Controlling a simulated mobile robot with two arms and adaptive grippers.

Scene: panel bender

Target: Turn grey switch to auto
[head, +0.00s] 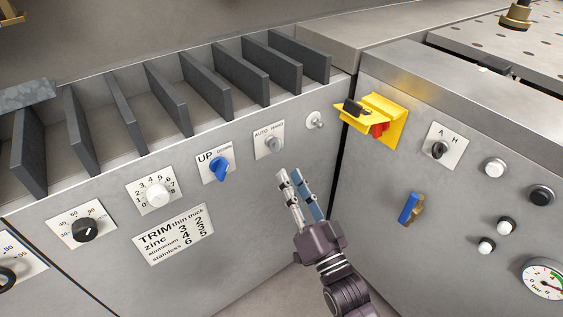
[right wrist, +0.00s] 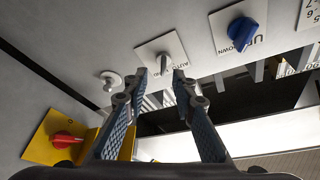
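The grey switch (head: 272,146) is a small knob on a white plate marked AUTO at left and HAND at right, on the sloping grey front panel. Which mark it points to is too small to tell. In the right wrist view the grey switch (right wrist: 163,66) shows beyond the fingertips, roughly in line with the gap. My right gripper (head: 289,174) is below and slightly right of the switch, apart from it. In the right wrist view the gripper (right wrist: 158,80) has its fingers spread, with nothing between them. My left gripper is not in view.
A blue UP/DOWN switch (head: 219,168) is left of the grey switch. A small round metal knob (head: 315,120) is to its right. A yellow bracket with a red part (head: 383,118) juts out at the corner. Dark upright dividers (head: 240,72) stand above the panel.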

